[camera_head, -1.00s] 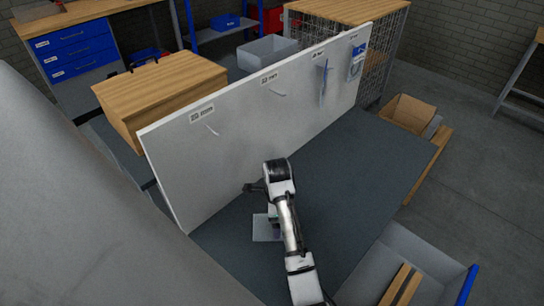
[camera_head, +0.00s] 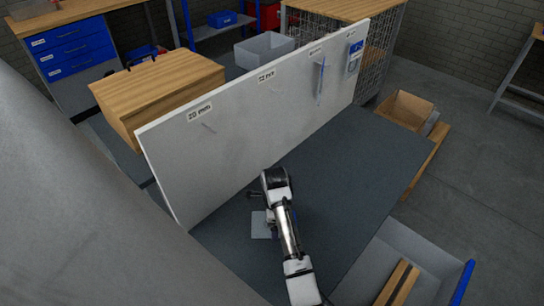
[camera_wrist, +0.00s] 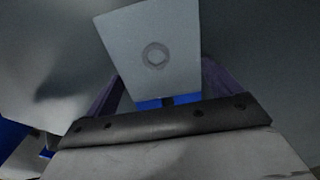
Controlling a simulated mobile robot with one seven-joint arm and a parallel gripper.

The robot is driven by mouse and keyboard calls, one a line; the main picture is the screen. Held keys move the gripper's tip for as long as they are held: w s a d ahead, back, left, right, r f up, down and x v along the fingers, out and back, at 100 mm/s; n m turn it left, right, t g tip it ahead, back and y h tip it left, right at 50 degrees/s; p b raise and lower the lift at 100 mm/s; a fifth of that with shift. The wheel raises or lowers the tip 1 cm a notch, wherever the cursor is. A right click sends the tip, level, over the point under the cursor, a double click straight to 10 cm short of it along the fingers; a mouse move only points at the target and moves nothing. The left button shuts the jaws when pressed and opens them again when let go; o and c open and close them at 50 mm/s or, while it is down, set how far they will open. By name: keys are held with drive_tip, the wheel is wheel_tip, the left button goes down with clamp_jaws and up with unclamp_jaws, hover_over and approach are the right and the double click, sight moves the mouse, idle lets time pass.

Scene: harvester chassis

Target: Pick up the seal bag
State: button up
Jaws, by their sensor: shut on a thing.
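The seal bag appears to be the pale, flat piece (camera_wrist: 152,45) with a round ring mark and a blue strip at its lower edge in the wrist view. A pale square (camera_head: 260,228) shows beside my arm over the dark tabletop in the head view, and it looks like the same piece. My gripper (camera_wrist: 160,90) is shut on the bag, with dark purplish fingers on either side of its lower part. In the head view my wrist and arm hide most of the grip. I cannot tell whether the bag touches the tabletop.
A white upright panel (camera_head: 240,125) with labelled hooks stands along the tabletop (camera_head: 340,170). A blue item (camera_head: 320,82) and a blue-and-white packet (camera_head: 355,58) hang on it. A grey tray (camera_head: 400,255) holding a wooden piece is at lower right. The tabletop's right part is clear.

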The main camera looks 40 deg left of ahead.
drive_tip(key=shift+r, duration=0.1)
wheel_tip(320, 180, up, 20)
drive_tip(key=p, duration=0.6)
